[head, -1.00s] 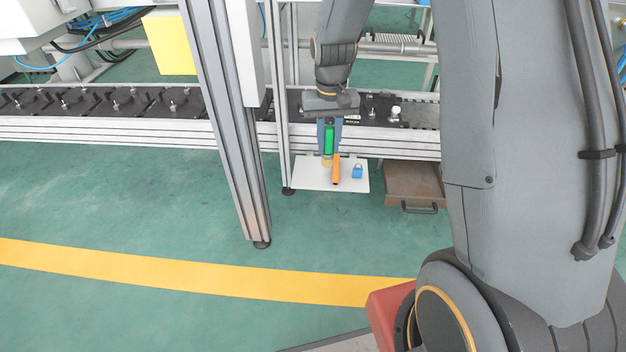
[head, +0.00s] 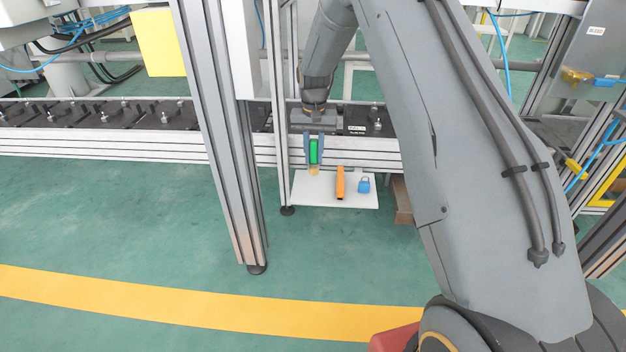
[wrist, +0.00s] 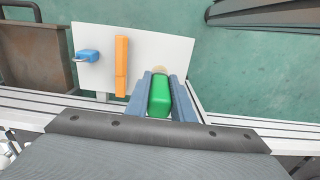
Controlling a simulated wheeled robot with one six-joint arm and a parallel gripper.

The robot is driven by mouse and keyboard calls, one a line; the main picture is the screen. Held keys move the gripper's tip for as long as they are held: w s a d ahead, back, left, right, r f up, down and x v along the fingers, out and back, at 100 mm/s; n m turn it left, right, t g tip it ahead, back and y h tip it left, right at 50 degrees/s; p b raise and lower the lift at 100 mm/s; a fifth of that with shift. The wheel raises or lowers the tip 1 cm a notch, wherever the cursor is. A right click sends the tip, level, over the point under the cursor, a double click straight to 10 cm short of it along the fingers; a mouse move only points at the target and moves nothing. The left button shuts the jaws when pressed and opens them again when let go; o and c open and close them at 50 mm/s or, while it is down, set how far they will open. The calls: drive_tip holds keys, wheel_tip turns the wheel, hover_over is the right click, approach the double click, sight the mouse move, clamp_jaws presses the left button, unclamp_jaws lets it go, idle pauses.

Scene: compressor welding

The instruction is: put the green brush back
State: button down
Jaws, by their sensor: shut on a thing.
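The green brush (head: 314,152) has a green handle and a yellowish end that points down. My gripper (head: 314,147) is shut on its handle and holds it upright over the left part of a white shelf (head: 357,201). The brush (wrist: 159,96) also shows between the two blue-grey fingers of my gripper (wrist: 159,92) in the wrist view, with its pale tip partly hidden behind the handle. I cannot tell whether the tip touches the shelf.
An orange tool (head: 340,183) and a blue padlock (head: 364,185) are on the shelf, right of the brush in the head view. An aluminium post (head: 222,150) stands to the left. A conveyor rail (head: 130,143) runs behind. A brown box (wrist: 33,55) is beside the shelf.

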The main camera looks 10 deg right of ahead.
sight(314, 142)
wheel_tip(314, 142, down, 7)
drive_tip(key=shift+r+b, duration=0.1)
drive_tip(key=shift+b, duration=1.1)
drive_tip(key=shift+f, duration=0.2)
drive_tip(key=c, duration=1.5)
unclamp_jaws()
drive_tip(key=shift+c, duration=0.2)
drive_tip(key=shift+r, duration=0.1)
wheel_tip(314, 142, up, 12)
drive_tip(key=p, duration=0.5)
drive_tip(key=shift+r, duration=0.1)
drive_tip(key=shift+s, duration=0.1)
